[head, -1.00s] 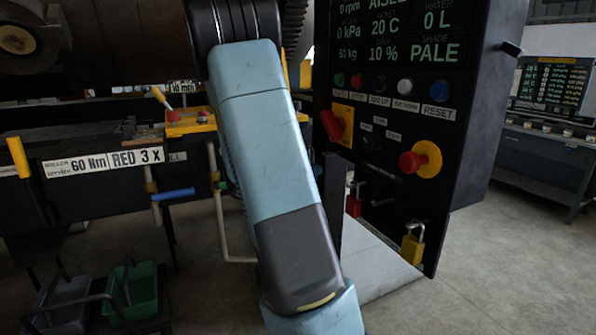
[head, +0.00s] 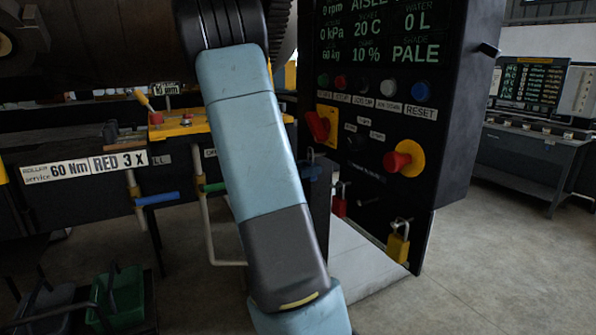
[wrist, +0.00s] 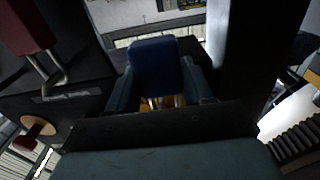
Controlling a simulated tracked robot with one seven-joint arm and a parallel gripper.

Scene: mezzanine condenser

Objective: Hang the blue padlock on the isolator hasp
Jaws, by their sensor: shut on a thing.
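The blue padlock (wrist: 155,62) is between the two fingers of my gripper (wrist: 158,82) in the wrist view, its metal shackle pointing down in that picture. In the head view, the blue padlock (head: 311,172) shows just right of my arm, in front of the black panel's left side, with its shackle up. My gripper is mostly hidden behind my arm there. The isolator, a red handle on a yellow plate (head: 325,122), is on the panel just above the padlock. I cannot make out its hasp clearly, nor whether the shackle touches it.
A red padlock (head: 338,206) and a yellow padlock (head: 398,247) hang low on the black control panel (head: 450,130). A red emergency button (head: 397,161) sticks out on a yellow disc. A green bin (head: 122,297) stands at lower left. The floor to the right (head: 490,260) is clear.

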